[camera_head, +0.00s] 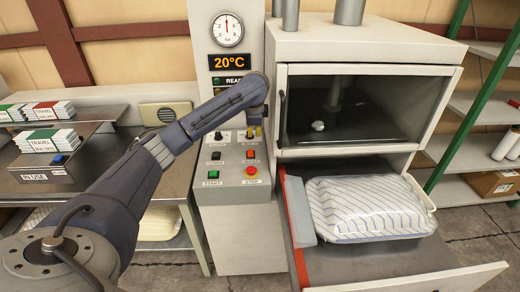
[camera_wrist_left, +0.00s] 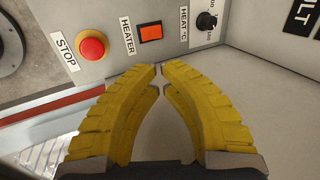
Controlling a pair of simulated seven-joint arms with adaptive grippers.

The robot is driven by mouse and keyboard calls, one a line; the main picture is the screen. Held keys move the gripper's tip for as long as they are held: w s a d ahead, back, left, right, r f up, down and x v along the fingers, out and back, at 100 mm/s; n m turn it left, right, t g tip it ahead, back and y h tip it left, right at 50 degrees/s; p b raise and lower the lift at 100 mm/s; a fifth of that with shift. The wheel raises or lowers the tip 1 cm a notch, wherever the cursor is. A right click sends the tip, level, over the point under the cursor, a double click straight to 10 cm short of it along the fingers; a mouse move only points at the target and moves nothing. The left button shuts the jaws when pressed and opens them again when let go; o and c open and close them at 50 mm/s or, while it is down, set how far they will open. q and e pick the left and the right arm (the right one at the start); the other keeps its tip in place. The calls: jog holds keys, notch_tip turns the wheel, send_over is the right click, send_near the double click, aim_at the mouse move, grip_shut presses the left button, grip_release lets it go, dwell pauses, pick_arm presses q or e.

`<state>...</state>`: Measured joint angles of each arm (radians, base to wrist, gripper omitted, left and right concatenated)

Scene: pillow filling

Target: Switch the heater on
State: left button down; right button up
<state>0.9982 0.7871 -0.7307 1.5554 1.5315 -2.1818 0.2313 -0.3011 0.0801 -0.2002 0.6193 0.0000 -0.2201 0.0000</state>
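The heater switch (camera_head: 250,154) is a small orange-red square rocker on the grey control panel. It also shows in the left wrist view (camera_wrist_left: 151,34), beside its HEATER label. I cannot tell whether it is lit. My left gripper (camera_head: 254,134) is in front of the panel, just above the switch in the head view. In the left wrist view its yellow fingers (camera_wrist_left: 160,72) meet almost tip to tip with nothing between them. Their tips point towards the switch and appear apart from it. My right gripper is in neither view.
A red stop button (camera_head: 251,170) and a heat knob (camera_wrist_left: 206,20) flank the switch. A green start button (camera_head: 213,175) is lower left. The display (camera_head: 230,63) reads 20°C. A striped pillow (camera_head: 367,208) lies in the open drawer (camera_head: 400,265) at the right.

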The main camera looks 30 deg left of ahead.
aim_at(254, 154)
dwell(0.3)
pick_arm(q)
jog(key=x, duration=1.3)
jog(key=shift+w+f, duration=0.1)
jog(key=shift+f, duration=0.3)
jog(key=shift+a+f, duration=0.1)
jog(key=shift+w, duration=0.1)
jog(key=shift+w+a+f, duration=0.25)
jog(key=shift+w+f, duration=0.05)
jog(key=shift+f, duration=0.3)
jog(key=shift+s, duration=0.15)
jog(key=shift+s+d+r, duration=0.1)
jog(key=shift+s+d, duration=0.35)
jog(key=shift+s, duration=0.05)
